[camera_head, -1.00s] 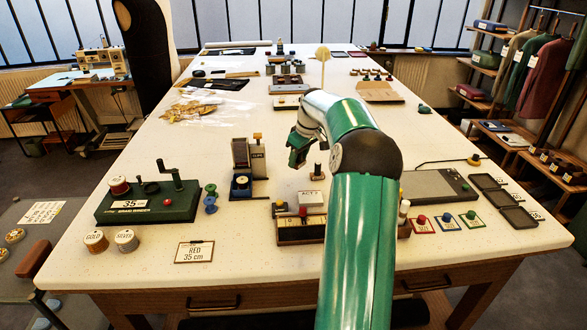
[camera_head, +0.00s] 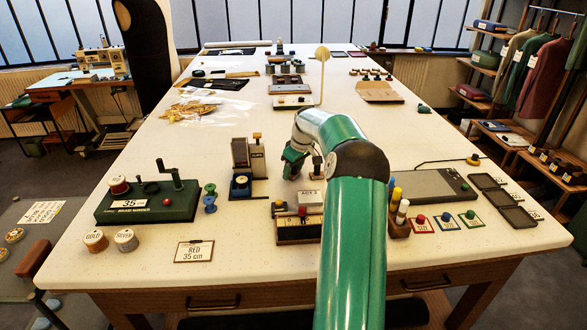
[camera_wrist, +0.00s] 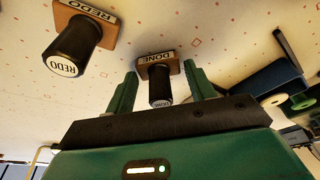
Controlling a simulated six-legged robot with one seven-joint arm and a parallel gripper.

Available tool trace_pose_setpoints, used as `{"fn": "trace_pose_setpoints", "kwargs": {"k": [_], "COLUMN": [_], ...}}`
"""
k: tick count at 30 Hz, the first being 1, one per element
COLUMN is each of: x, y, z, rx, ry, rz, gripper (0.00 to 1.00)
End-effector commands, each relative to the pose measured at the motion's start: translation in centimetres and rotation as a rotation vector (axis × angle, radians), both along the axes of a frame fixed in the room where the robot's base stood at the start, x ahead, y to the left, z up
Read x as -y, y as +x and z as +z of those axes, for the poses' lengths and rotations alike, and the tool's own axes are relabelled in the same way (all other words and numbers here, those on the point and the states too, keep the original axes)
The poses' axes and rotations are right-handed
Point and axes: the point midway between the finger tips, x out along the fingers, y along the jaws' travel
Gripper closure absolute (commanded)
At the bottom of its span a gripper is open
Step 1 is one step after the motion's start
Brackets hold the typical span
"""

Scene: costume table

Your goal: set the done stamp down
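In the wrist view the done stamp (camera_wrist: 159,74) has a wooden base labelled DONE and a black handle with a white cap. It looks upright with its base on the speckled tabletop. My gripper (camera_wrist: 160,88) is open, with one green finger on each side of the handle and visible gaps between. The similar redo stamp (camera_wrist: 75,48) stands beside it. In the head view my gripper (camera_head: 291,164) is low over the middle of the table and the done stamp cannot be made out there.
A black-handled stamp (camera_head: 317,168) stands just right of my gripper. A grey press-like device (camera_head: 243,165) is to the left, and a box with an ACT 3 card (camera_head: 310,198) is in front. A grey pad (camera_head: 430,184) lies right.

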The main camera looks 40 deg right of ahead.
Motion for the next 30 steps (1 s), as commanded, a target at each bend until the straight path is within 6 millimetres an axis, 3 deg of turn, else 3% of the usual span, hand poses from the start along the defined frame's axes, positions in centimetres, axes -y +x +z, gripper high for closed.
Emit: {"fn": "trace_pose_setpoints", "kwargs": {"k": [14, 30], "x": [0.1, 0.3], "y": [-0.1, -2.8], "z": [0.9, 10.7], "rx": [0.001, 0.000], "ry": [-0.002, -0.002], "rz": [-0.001, -0.001], "gripper": [0.33, 0.33]}}
